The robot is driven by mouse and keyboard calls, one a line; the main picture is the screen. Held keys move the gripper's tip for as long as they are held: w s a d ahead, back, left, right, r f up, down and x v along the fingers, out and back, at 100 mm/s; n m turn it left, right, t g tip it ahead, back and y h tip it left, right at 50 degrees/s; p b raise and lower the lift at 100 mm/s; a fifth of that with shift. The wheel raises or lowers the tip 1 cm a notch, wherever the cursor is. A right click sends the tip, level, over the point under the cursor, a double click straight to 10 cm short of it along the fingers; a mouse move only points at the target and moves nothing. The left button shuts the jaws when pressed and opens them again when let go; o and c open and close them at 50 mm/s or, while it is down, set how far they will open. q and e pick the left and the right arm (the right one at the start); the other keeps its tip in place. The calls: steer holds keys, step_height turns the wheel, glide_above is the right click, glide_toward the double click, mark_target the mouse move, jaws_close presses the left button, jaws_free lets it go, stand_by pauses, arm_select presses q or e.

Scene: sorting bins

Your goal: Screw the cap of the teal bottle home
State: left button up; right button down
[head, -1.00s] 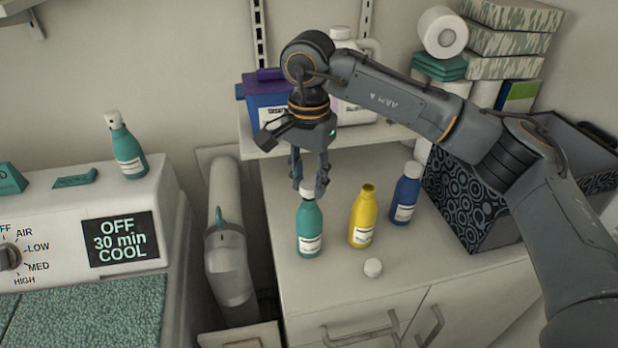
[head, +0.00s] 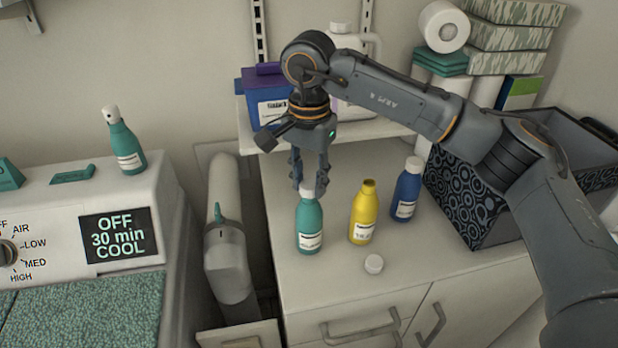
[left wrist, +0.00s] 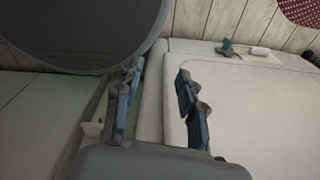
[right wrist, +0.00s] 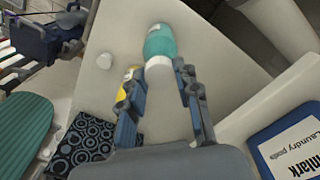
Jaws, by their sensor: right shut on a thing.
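The teal bottle (head: 309,227) stands upright on the white cabinet top, below my right gripper (head: 309,190). Its white cap (head: 307,189) is on the neck, partly hidden by the fingers; I cannot tell how tight it sits. My right gripper points down, shut on the cap. In the right wrist view the teal bottle (right wrist: 160,42) and cap (right wrist: 158,66) show beyond the fingertips. My left gripper (left wrist: 157,78) is open and empty in the left wrist view, and out of the head view.
A yellow bottle (head: 363,212) with no cap stands close to the right, with a loose white cap (head: 374,264) in front. A blue bottle (head: 406,192) and a patterned box (head: 470,205) are further right. Another teal bottle (head: 126,148) stands on the machine.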

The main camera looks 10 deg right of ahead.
steer(key=shift+b, duration=0.3)
stand_by(0.6)
steer(key=shift+f+b, duration=0.85)
steer(key=shift+f, duration=0.1)
stand_by(0.6)
steer(key=shift+f+m+b, duration=0.1)
steer(key=shift+m+b, duration=0.3)
steer(key=shift+m, duration=1.8)
steer(key=shift+s+f+m+b, duration=0.1)
steer(key=shift+m+b, duration=0.4)
steer(key=shift+m, duration=0.3)
steer(key=m, duration=0.3)
